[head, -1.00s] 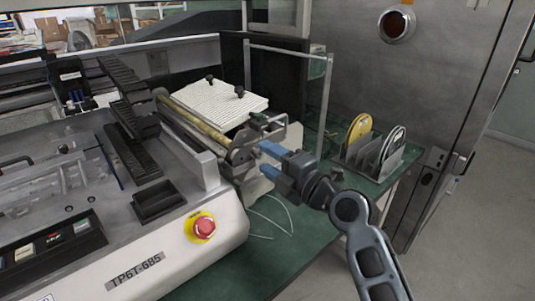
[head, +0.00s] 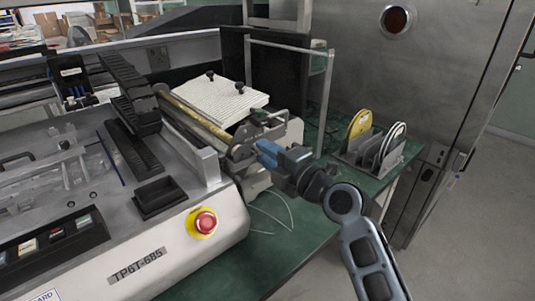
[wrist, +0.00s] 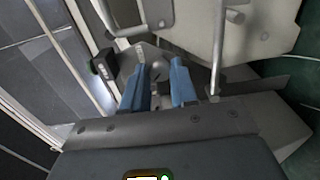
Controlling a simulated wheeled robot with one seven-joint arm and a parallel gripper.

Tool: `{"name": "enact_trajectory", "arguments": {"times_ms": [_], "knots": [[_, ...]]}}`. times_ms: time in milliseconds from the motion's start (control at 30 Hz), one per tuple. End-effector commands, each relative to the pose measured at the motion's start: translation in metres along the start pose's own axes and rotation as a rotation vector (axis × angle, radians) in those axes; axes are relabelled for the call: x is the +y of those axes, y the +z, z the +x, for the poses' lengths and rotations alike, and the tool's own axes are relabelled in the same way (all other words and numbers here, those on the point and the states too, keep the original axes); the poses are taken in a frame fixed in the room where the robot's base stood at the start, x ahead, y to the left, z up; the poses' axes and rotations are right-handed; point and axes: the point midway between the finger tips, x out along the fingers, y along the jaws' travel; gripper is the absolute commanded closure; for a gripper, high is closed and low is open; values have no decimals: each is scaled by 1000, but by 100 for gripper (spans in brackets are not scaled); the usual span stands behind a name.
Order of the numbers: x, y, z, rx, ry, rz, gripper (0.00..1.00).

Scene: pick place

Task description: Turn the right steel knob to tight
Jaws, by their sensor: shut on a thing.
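The right steel knob (wrist: 158,72) is a small round grey part at the end of the roller unit. In the wrist view it lies between the blue fingertips. In the head view the fingers hide it. My gripper (head: 263,151) reaches in from the right, to the end plate of the roller unit (head: 240,150). In the wrist view my gripper (wrist: 159,84) has its two blue fingers on either side of the knob, shut on it. How far the knob is turned cannot be told.
A white ribbed plate (head: 222,100) with black knobs lies behind the roller. A red emergency button (head: 205,222) is on the machine's front. A metal frame (head: 322,95) and a rack with reels (head: 375,150) stand at right. Green table (head: 310,235) is mostly clear in front.

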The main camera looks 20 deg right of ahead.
Motion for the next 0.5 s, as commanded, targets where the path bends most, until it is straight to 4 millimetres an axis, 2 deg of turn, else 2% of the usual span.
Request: {"name": "enact_trajectory", "arguments": {"times_ms": [167, 500], "knots": [[-3, 0, 0, 0, -1, 27, 100], [-3, 0, 0, 0, -1, 234, 100]]}}
